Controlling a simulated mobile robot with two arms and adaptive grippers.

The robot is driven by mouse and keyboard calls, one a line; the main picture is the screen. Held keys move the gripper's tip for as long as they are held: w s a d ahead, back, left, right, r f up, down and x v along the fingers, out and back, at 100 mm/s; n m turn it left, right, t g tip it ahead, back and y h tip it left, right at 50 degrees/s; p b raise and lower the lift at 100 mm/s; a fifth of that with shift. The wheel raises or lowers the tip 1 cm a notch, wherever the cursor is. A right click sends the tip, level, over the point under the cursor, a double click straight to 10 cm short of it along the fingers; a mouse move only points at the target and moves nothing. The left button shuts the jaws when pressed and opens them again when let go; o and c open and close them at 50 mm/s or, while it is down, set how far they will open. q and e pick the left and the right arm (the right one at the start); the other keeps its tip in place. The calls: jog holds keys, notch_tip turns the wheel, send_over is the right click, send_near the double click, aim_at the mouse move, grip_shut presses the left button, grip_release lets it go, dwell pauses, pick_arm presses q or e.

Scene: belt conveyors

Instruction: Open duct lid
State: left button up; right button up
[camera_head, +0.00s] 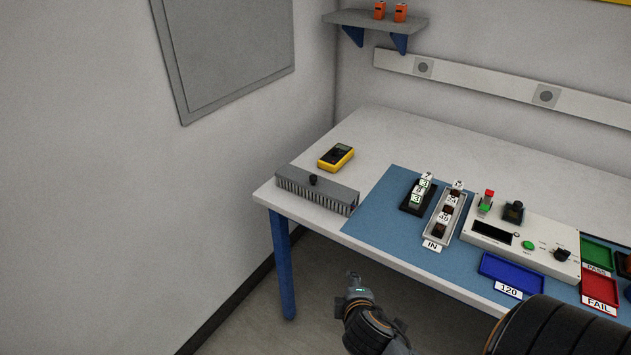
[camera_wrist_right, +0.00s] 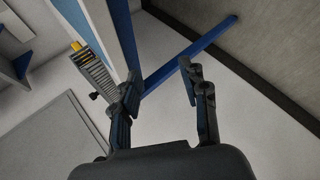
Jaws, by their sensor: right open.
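The grey slotted duct (camera_head: 318,197) lies on the table's left end, along the near left edge. Its flat grey lid (camera_head: 335,188) lies on top, with a small black knob (camera_head: 313,180) standing up from it. The duct also shows in the right wrist view (camera_wrist_right: 98,72), left of the fingers, with the knob (camera_wrist_right: 94,96) at its side. My right gripper (camera_head: 358,287) is in front of the table's near edge, apart from the duct and to its lower right. In the right wrist view its fingers (camera_wrist_right: 160,82) are spread and empty. My left gripper is out of view.
A yellow multimeter (camera_head: 336,157) lies behind the duct. A blue mat (camera_head: 375,218) to the right holds component trays, a white test box (camera_head: 540,245) and a blue bin (camera_head: 512,272). A blue table leg (camera_head: 283,265) stands below the duct. Walls border the table's left and back.

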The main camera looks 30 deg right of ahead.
aim_at(315, 180)
jog(key=w+d+r+n+t, duration=0.2)
jog(key=w+r+n+t, duration=0.1)
jog(key=w+n, duration=0.2)
jog(key=w+d+r+n+t+y, duration=0.1)
jog(key=w+n, duration=0.4)
jog(key=n, duration=0.5)
jog(key=w+d+r+n+t, duration=0.4)
jog(key=w+n, duration=0.1)
jog(key=n, duration=0.3)
jog(key=shift+w+r+t+y, duration=0.1)
jog(key=shift+r+t+y, duration=0.2)
jog(key=shift+t+y, duration=0.1)
jog(key=shift+w+n, duration=0.3)
jog(key=shift+n, duration=0.1)
jog(key=b+x, duration=0.1)
jog(key=x, duration=1.2)
jog(key=shift+w+a, duration=0.1)
jog(key=shift+c, duration=0.2)
grip_shut()
